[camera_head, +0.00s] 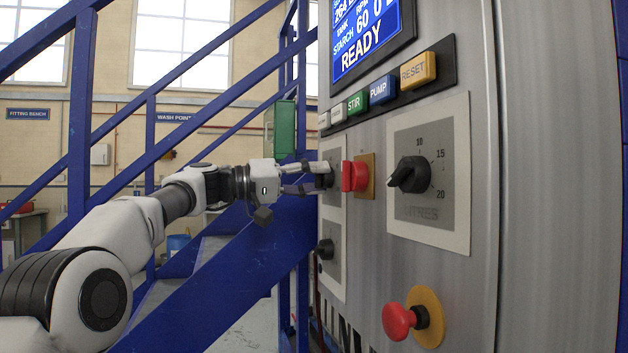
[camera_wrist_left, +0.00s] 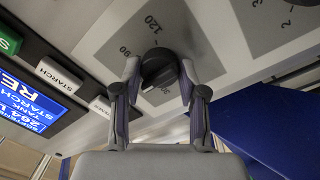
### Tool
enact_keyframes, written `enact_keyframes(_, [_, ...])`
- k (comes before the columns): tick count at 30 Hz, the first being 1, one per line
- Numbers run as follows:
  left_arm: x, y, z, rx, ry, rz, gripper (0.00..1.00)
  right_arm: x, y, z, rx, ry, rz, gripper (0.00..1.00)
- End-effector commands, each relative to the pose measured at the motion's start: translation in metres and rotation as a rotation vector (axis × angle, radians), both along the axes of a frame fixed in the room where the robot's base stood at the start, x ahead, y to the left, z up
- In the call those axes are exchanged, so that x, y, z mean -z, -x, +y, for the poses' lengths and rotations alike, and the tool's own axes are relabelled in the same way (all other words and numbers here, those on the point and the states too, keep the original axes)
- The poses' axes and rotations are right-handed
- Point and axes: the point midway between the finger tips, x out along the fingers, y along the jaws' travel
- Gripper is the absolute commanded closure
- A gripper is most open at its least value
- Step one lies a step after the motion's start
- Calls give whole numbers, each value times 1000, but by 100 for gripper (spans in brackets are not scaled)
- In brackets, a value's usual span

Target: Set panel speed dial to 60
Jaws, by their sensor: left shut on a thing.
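The speed dial is a black round knob (camera_wrist_left: 158,66) on a grey scale plate (camera_wrist_left: 108,38) in the left wrist view. The numbers 90 and 120 show beside it; other marks are partly hidden. My left gripper (camera_wrist_left: 160,76) has one finger on each side of the knob and is shut on it. In the head view my left gripper (camera_head: 322,178) reaches in from the left to the panel's left edge, where the dark knob (camera_head: 328,180) is mostly hidden by the fingers. I cannot clearly read where the knob points. My right gripper is not in view.
A red switch (camera_head: 354,176) sits close right of the gripper. The litres dial (camera_head: 409,175) and a red emergency button (camera_head: 398,321) are farther right. A lower black knob (camera_head: 325,250) is below. The display (camera_head: 365,35) reads READY. Blue stair rails (camera_head: 225,262) run behind my arm.

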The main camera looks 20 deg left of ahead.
Motion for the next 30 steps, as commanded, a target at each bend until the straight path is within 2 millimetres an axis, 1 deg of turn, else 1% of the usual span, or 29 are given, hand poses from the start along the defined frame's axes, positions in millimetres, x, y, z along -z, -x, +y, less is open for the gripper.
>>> enact_keyframes(8, [-2,0,0,-2,2,-1,93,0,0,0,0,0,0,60])
enact_keyframes(9, [-2,0,0,-2,3,-2,44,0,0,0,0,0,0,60])
enact_keyframes(10, [-2,0,0,-2,3,-2,34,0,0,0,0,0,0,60])
enact_keyframes(19, [-1,0,1,-1,2,0,33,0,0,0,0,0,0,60])
enact_keyframes(22, [-1,3,7,-3,3,0,33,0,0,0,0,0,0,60])
enact_keyframes(26, [0,16,27,-2,6,0,33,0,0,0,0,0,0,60])
enact_keyframes(30, [2,36,58,-2,7,1,33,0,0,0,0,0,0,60])
